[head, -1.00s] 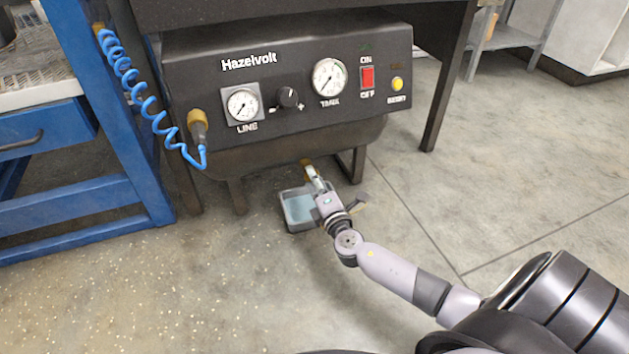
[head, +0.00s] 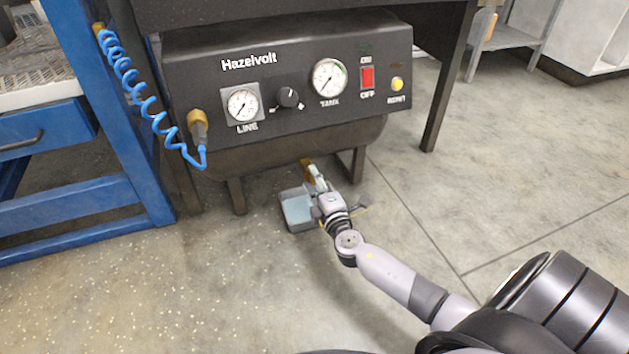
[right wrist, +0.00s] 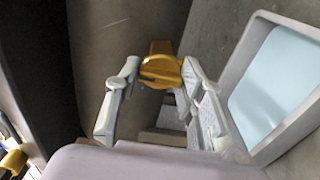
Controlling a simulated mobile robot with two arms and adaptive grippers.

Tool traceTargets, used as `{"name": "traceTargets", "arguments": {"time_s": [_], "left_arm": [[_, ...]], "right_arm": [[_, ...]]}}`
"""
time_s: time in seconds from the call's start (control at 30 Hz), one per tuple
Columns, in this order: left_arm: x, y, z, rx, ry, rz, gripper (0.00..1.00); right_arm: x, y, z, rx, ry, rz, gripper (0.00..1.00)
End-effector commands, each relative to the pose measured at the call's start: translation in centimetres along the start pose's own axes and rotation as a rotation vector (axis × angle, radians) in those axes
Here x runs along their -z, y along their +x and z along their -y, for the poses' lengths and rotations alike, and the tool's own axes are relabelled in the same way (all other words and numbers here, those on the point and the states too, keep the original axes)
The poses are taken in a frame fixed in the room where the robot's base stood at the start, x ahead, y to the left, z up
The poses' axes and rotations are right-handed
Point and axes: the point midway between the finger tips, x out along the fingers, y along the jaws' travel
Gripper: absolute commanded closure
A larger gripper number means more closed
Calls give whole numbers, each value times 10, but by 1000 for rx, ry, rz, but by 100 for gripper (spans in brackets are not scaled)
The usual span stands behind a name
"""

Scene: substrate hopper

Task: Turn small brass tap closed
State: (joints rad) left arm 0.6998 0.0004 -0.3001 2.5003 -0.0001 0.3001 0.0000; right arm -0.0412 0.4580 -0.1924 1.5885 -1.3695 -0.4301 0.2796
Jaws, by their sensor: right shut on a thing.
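The small brass tap (right wrist: 160,68) sits under the dark tank of the Hazelvolt compressor. In the head view the brass tap (head: 305,165) shows as a small spot just past my fingertips. My right gripper (head: 315,178) reaches in low under the tank. In the right wrist view my right gripper (right wrist: 158,82) has one finger on each side of the tap's handle and is shut on it. How far the tap is turned is hard to tell. My left gripper is not in view.
A grey tray (head: 297,211) with a pale blue inside stands on the floor beside my gripper. Tank legs (head: 237,196) stand close by. A blue bench frame (head: 95,210) with a coiled blue hose (head: 135,95) is at the left. The floor in front is clear.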

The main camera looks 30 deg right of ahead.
Motion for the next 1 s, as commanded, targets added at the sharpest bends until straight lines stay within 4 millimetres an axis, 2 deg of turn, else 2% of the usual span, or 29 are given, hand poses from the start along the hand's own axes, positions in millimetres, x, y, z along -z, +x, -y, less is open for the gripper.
{"name": "traceTargets", "arguments": {"time_s": [0.03, 0.07, 0.33, 0.73, 0.87, 1.0], "left_arm": [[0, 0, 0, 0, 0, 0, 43], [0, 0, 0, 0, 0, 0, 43], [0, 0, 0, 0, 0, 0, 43], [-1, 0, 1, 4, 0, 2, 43], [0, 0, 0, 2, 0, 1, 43], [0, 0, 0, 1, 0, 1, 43]], "right_arm": [[-1, 0, 1, 2, 3, 3, 92], [-1, 0, 1, 2, 3, 3, 62], [0, 0, 0, 1, 1, 1, 44], [0, -5, 1, 1, 0, 0, 43], [0, -22, 2, 3, 0, 0, 43], [0, -50, 2, 4, 0, 0, 43]]}}
